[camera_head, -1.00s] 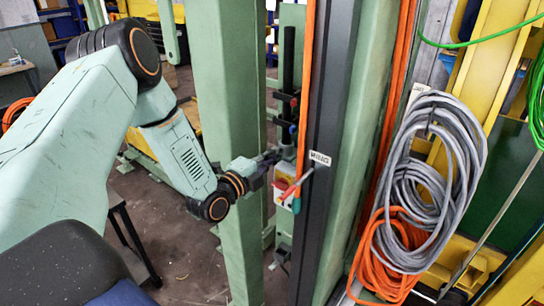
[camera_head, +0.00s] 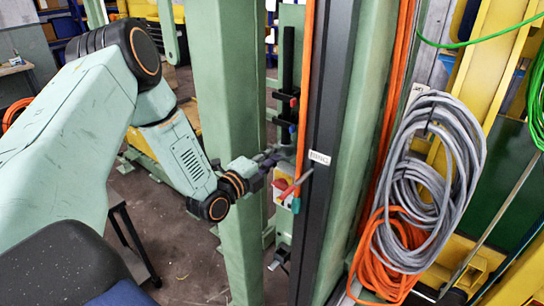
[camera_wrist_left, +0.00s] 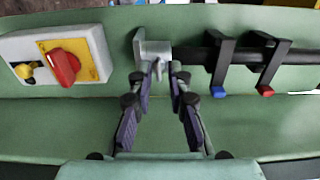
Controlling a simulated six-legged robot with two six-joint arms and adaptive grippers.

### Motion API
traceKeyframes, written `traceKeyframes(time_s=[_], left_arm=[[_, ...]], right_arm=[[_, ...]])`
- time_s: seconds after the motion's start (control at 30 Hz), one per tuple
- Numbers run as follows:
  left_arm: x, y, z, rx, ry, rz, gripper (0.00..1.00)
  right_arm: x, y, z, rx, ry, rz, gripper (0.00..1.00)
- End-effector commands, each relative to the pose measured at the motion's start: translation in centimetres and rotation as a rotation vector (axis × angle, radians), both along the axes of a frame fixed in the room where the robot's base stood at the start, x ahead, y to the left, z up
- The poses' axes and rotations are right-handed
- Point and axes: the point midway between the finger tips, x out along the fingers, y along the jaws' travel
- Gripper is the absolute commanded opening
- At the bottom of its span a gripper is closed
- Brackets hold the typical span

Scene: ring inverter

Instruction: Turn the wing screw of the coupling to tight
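In the left wrist view a grey metal coupling (camera_wrist_left: 152,47) sits at the left end of a black horizontal bar. Its small grey wing screw (camera_wrist_left: 158,69) points down toward my left gripper (camera_wrist_left: 162,78). The gripper's two fingers stand apart, one on each side of the wing screw, and look open. I cannot tell whether either fingertip touches it. In the head view my left gripper (camera_head: 270,160) reaches past a green post, and the wing screw is too small and covered to make out. My right gripper is not in view.
A switch box (camera_wrist_left: 30,47) with a red knob (camera_wrist_left: 63,67) is left of the coupling. Black brackets (camera_wrist_left: 222,65) with blue and red tips hang on the bar to the right. A green post (camera_head: 230,130) stands beside my left forearm. Grey cable coils (camera_head: 440,180) hang at right.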

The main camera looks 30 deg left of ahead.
Motion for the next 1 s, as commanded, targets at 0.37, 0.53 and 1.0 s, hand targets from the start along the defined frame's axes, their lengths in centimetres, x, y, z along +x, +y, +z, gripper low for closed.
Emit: traceKeyframes(time_s=[0.37,0.53,1.0], left_arm=[[-0.1,0.1,-0.1,-0.001,0.002,0.003,0.28],[-1.3,0.3,-0.1,-0.005,0.003,0.006,0.28],[-7.1,0.7,0.0,-0.006,0.000,0.007,0.28]], right_arm=[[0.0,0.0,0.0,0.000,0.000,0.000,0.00],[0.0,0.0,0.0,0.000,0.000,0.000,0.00],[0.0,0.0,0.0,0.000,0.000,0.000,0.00]])
